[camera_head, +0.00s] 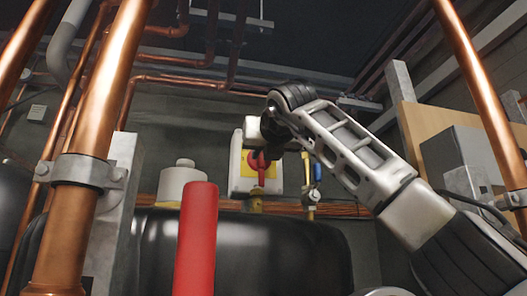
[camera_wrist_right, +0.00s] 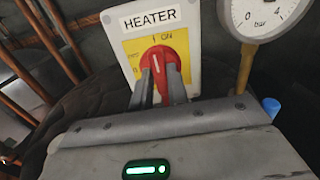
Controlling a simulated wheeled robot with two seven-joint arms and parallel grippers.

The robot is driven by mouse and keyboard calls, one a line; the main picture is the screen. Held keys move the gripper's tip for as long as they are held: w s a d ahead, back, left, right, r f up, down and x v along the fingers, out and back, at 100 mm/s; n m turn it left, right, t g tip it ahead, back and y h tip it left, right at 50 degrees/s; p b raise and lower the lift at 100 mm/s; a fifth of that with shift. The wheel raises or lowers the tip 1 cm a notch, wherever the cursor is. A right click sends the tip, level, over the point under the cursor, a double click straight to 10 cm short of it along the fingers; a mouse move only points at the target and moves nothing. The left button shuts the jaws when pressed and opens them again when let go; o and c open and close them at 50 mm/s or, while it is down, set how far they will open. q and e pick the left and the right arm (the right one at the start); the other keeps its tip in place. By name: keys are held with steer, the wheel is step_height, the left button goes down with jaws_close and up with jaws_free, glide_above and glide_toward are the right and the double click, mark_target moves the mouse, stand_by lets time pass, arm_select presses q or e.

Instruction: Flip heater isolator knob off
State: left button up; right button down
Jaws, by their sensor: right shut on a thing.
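The heater isolator is a white box (camera_head: 237,182) on the back wall with a yellow plate (camera_head: 247,160) and a red knob (camera_head: 258,166). In the right wrist view, its white box (camera_wrist_right: 117,40) carries the label HEATER, and ON is printed above the red knob (camera_wrist_right: 165,65). The knob's white mark stands close to upright, toward ON. My right gripper (camera_wrist_right: 160,82) is shut on the knob, with one finger on each side of it. In the head view my right gripper (camera_head: 266,150) covers part of the plate and knob. My left gripper is not in view.
A pressure gauge (camera_wrist_right: 262,14) sits right of the isolator. A valve with blue and yellow parts (camera_head: 313,178) is also to its right. A red upright cylinder (camera_head: 197,240), a black tank (camera_head: 270,240) and a thick copper pipe (camera_head: 95,120) stand in front or left.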

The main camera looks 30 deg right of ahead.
steer(key=shift+a+f+n, duration=0.1)
steer(key=shift+n, duration=4.3)
steer(key=shift+a+f+n, duration=0.1)
steer(key=shift+n, duration=4.3)
steer(key=c, duration=1.4)
jaws_free()
steer(key=shift+o, duration=0.2)
steer(key=shift+r, duration=0.1)
